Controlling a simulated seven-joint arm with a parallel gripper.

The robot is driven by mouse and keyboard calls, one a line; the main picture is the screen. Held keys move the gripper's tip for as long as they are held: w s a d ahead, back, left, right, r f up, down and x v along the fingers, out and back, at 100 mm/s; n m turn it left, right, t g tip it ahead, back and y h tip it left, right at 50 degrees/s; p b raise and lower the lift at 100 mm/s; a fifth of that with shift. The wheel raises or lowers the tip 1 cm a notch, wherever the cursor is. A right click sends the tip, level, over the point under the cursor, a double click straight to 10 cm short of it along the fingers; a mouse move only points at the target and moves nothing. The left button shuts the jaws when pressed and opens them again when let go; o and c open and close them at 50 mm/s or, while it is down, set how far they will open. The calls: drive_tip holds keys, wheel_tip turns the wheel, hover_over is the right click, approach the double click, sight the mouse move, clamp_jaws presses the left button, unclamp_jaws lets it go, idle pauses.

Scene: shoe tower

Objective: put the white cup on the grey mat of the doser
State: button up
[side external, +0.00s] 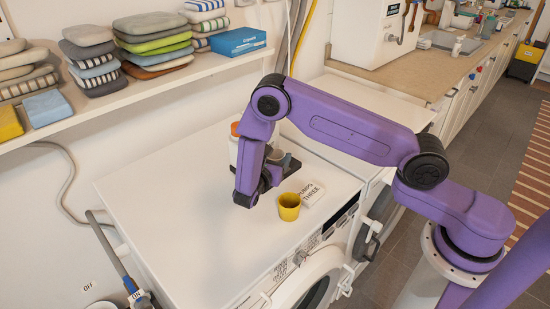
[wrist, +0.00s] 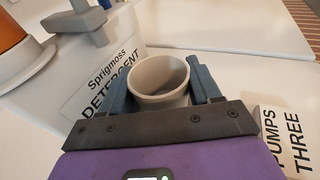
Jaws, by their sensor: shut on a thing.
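The white cup (wrist: 164,98) stands between the two blue-grey fingers of my gripper (wrist: 161,78) in the wrist view, its open mouth facing up and looking empty. My gripper is shut on it. In the side external view my gripper (side external: 278,162) is over the white machine top, and the cup is partly hidden by my arm. The doser (side external: 235,148) is white with an orange top and stands just left of my gripper. In the wrist view its white body (wrist: 112,68) reads "Sprigmoss DETERGENT", with a grey spout (wrist: 88,22) above. I cannot make out the grey mat.
A yellow cup (side external: 289,207) stands on the machine top in front of my gripper. A white card (side external: 312,194) reading "PUMPS THREE" lies beside it. The machine top (side external: 180,200) is clear to the left. A shelf (side external: 150,88) with folded cloths runs along the wall.

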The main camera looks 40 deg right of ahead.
drive_tip(key=shift+f, duration=0.15)
drive_tip(key=o, duration=0.7)
drive_tip(key=shift+o, duration=0.2)
drive_tip(key=shift+a+r, duration=0.2)
drive_tip(key=v, duration=1.1)
drive_tip(key=shift+s+a, duration=0.15)
drive_tip(key=shift+a, duration=0.2)
drive_tip(key=s+d+r+m+g+y, duration=0.2)
drive_tip(key=s+r+m+y, duration=0.1)
drive_tip(key=s, duration=0.7)
drive_tip(key=s+d+r+m+g+y, duration=0.2)
drive_tip(key=s+r+m+y, duration=0.2)
drive_tip(key=s, duration=0.6)
drive_tip(key=s+d+r+m+g+y, duration=0.2)
drive_tip(key=s+r+m+y, duration=0.1)
drive_tip(key=s+r+y, duration=0.3)
drive_tip(key=s+y, duration=0.2)
drive_tip(key=s, duration=0.1)
drive_tip(key=shift+s+d+r+g, duration=0.25)
drive_tip(key=shift+s+d+g, duration=0.05)
drive_tip(key=shift+s, duration=0.1)
